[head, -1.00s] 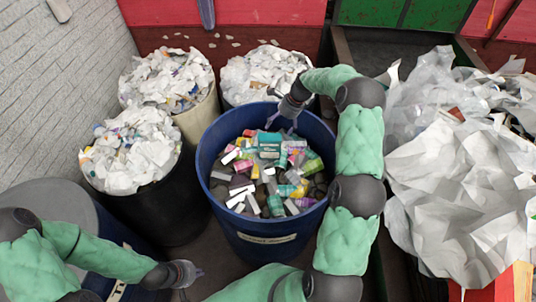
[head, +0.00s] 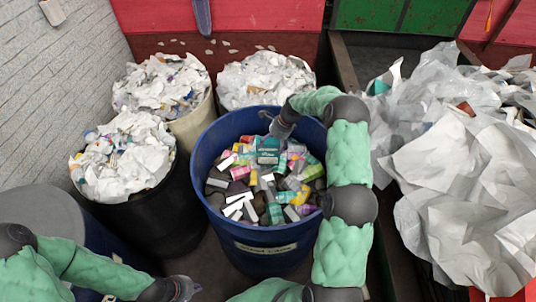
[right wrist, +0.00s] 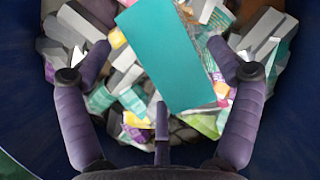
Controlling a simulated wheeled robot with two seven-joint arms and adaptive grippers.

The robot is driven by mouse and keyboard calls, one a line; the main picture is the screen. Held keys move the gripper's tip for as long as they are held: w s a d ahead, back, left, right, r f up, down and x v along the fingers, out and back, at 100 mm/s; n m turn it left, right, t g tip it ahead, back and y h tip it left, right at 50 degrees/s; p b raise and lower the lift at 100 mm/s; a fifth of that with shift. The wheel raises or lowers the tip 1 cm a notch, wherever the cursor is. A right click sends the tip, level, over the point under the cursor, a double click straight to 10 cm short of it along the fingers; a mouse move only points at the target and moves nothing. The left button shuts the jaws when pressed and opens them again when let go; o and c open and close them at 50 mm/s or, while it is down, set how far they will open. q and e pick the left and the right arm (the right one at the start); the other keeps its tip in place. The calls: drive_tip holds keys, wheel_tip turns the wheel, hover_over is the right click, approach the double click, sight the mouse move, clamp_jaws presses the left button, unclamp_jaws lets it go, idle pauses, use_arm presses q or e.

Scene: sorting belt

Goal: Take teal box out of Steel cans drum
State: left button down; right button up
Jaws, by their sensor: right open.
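The teal box (head: 268,151) lies on top of the mixed pile in the blue drum (head: 262,246), toward its far side. The drum has a pale label whose writing I cannot read. My right gripper (head: 270,126) is inside the drum's rim, just behind and above the teal box. In the right wrist view, the teal box (right wrist: 172,52) is large and tilted, lying between the spread, open fingers (right wrist: 160,52). Whether they touch it I cannot tell. My left gripper (head: 188,289) is low in the head view, outside the drum, partly cut off.
Small cartons and blocks (head: 245,192) fill the drum around the teal box. A black drum (head: 160,215) and two pale-topped bins of crumpled paper (head: 265,78) stand left and behind. A large paper heap (head: 465,180) lies to the right of my right arm.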

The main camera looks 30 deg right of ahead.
sight(266, 149)
drive_tip(key=x, duration=0.5)
drive_tip(key=shift+w+b, duration=0.3)
drive_tip(key=shift+b, duration=0.1)
drive_tip(key=shift+r, duration=0.1)
drive_tip(key=c, duration=0.9)
